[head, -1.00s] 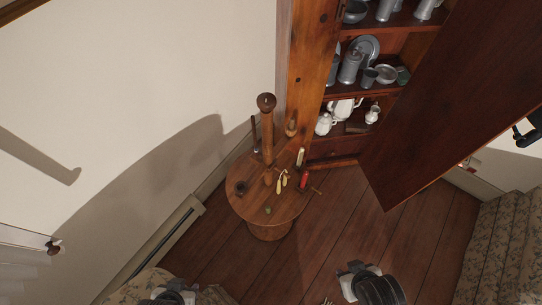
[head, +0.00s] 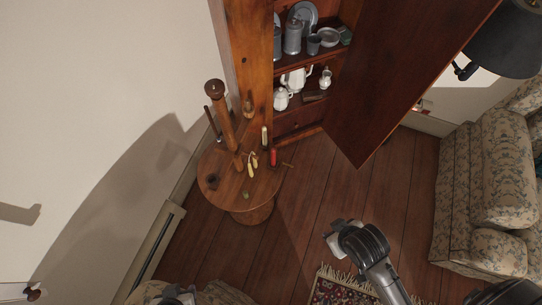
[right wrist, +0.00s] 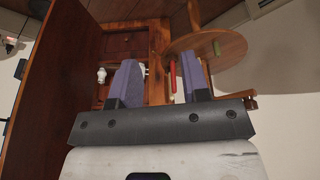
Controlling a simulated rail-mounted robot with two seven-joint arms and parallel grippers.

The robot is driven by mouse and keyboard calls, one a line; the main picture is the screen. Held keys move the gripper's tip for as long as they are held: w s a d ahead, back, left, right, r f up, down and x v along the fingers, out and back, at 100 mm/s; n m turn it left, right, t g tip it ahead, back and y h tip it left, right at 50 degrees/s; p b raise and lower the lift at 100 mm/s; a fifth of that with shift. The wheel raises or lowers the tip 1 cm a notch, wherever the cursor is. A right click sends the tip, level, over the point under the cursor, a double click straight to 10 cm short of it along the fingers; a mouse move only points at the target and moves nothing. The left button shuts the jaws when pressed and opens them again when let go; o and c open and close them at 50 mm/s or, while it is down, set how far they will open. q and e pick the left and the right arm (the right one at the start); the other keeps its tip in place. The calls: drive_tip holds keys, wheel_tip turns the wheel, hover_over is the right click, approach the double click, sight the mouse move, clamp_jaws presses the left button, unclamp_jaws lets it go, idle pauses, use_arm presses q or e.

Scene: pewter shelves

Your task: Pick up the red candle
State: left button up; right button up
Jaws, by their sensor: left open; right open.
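The red candle (head: 273,158) stands upright near the right edge of a small round wooden table (head: 224,190). In the right wrist view the red candle (right wrist: 173,76) appears beyond my right fingers, in the gap between them and partly hidden. My right gripper (right wrist: 160,72) is open and empty, with its purple pads apart. In the head view my right gripper (head: 336,236) is low, to the right of the table and well apart from the candle. My left gripper (head: 178,293) is open at the bottom edge, partly cut off, below the table.
A pale candle (head: 264,137) and yellow candles (head: 251,163) are close to the red one. A tall wooden post (head: 223,118) rises from the table. Behind is a cabinet with pewter and white pitchers (head: 297,80); its open door (head: 388,85) hangs right. A patterned sofa (head: 492,175) is at right.

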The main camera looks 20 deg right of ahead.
drive_tip(key=shift+o, duration=0.8)
drive_tip(key=shift+d, duration=0.1)
